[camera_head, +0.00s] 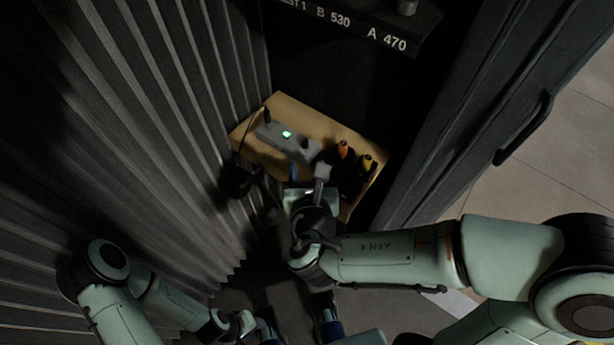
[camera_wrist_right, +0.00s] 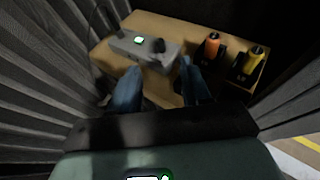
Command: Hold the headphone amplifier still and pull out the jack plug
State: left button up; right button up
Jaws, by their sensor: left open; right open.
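The headphone amplifier (camera_head: 274,137) is a grey box with a lit green display on the wooden shelf; the right wrist view (camera_wrist_right: 130,48) shows it too. A slim black jack plug (camera_head: 266,116) stands at its left end, with a thin dark cable leading off left. A dark round knob (camera_head: 305,143) is at its right end. My right gripper (camera_head: 307,172) is open and empty, at the near side of the amplifier; its blue fingers (camera_wrist_right: 159,72) show in the wrist view, apart from the plug. My left gripper (camera_head: 298,325) is open and low at the bottom, away from the shelf.
An orange-topped item (camera_head: 343,148) and a yellow-topped item (camera_head: 366,162) stand on the shelf (camera_head: 318,122) right of the amplifier. Dark headphones (camera_head: 238,180) seem to hang at its left edge. A ribbed wall (camera_head: 150,110) rises left and a dark door (camera_head: 480,120) right.

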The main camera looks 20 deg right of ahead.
aim_at(305, 143)
jog(key=b+x, duration=0.1)
jog(key=x, duration=1)
jog(key=shift+c, duration=0.3)
